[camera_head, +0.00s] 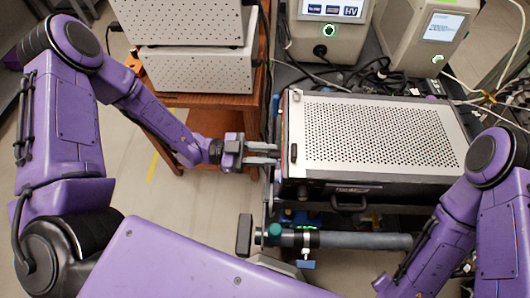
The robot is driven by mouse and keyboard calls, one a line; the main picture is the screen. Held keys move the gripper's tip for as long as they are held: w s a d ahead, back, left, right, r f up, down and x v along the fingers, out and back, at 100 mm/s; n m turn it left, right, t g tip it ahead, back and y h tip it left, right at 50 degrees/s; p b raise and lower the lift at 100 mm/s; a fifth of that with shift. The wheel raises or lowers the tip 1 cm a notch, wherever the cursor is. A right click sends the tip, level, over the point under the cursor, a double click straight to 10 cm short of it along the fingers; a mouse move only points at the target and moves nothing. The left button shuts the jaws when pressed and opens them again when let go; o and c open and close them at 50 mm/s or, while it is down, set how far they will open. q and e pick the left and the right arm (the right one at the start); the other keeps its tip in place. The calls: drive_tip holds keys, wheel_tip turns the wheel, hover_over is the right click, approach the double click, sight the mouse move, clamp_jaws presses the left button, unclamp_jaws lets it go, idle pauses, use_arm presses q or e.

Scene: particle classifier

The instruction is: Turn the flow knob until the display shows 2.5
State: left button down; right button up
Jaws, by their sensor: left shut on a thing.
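My left gripper (278,154) reaches in from the left to the left face of the perforated metal case (375,133). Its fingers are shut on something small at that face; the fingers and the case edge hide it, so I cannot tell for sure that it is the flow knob. A grey tube with a teal end (273,231) and a small green-lit spot lies below the case; I cannot read a number there. A white unit (436,28) at the upper right has a lit screen, too small to read surely. My right gripper is not visible.
Cables (355,73) lie behind the case. A device with a blue-and-white screen (332,9) stands at the top. White perforated boxes (196,70) sit on a brown wooden cart (190,103) at the upper left. Open floor (180,205) lies left of the case.

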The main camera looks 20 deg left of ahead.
use_arm(q)
drive_tip(key=shift+n, duration=0.4)
drive_tip(key=n+p, duration=0.1)
drive_tip(key=n, duration=0.8)
drive_tip(key=shift+w+n, duration=0.1)
drive_tip(key=shift+n, duration=0.5)
drive_tip(key=c, duration=0.8)
unclamp_jaws()
drive_tip(key=shift+c, duration=0.2)
drive_tip(key=shift+f, duration=0.15)
